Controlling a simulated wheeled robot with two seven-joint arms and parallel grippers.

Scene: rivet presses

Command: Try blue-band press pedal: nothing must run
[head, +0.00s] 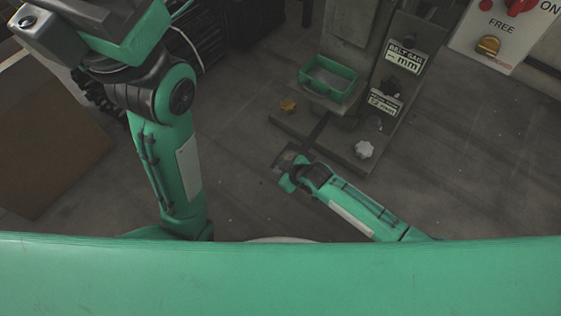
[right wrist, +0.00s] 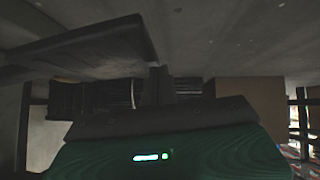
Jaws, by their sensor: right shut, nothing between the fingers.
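A press (head: 350,30) stands at the top centre of the head view, on a grey base plate on the floor. No blue band shows on the part in view. A dark bar (head: 319,129) runs from its base toward a dark flat pedal plate (head: 287,157) near the floor. My right gripper (head: 284,172) is low at this plate, shut and empty; whether it touches is unclear. In the right wrist view, the shut fingers (right wrist: 159,84) are close to the edge of a dark plate (right wrist: 85,48), likely the pedal. My left gripper is out of view.
A green tray (head: 328,79) sits on the press. A panel (head: 500,35) with a red switch, marked ON and FREE, is at top right. Floor (head: 480,170) to the right is clear.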

